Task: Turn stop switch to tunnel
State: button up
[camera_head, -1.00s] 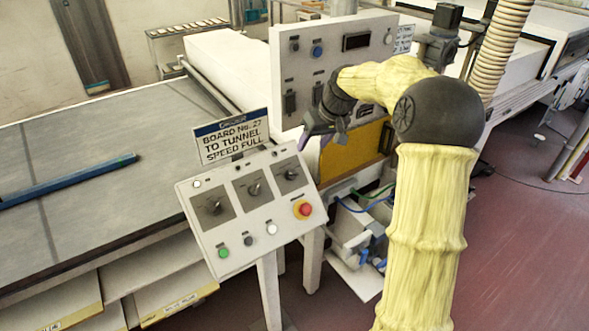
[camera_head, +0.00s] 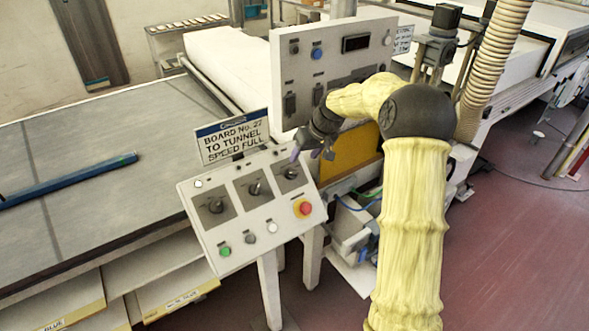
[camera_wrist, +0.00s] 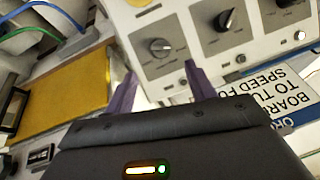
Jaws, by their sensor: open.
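The sloped control panel (camera_head: 240,240) carries a row of three rotary switches on dark plates: a left one (camera_head: 215,206), a middle one (camera_head: 255,189) and a right one (camera_head: 290,173). Their labels are too small to read, so I cannot tell which is the stop switch. My gripper (camera_head: 310,154) is open and empty, at the panel's upper right edge near the right switch. In the wrist view, its two purple fingers (camera_wrist: 157,84) point towards one switch knob (camera_wrist: 160,48), which lies just beyond the tips. I see no contact.
A sign reading "BOARD No. 27 TO TUNNEL SPEED FULL" (camera_head: 232,136) stands behind the panel. A red button (camera_head: 304,208), a green button (camera_head: 225,251) and other buttons sit below the switches. An upright cabinet (camera_head: 330,50) and a yellow plate (camera_head: 350,150) are behind my arm.

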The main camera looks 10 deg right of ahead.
aim_at(294, 172)
jog(key=p+x, duration=0.3)
jog(key=x, duration=0.7)
jog(key=shift+a, duration=0.1)
jog(key=c, duration=0.9)
jog(key=shift+c, duration=0.2)
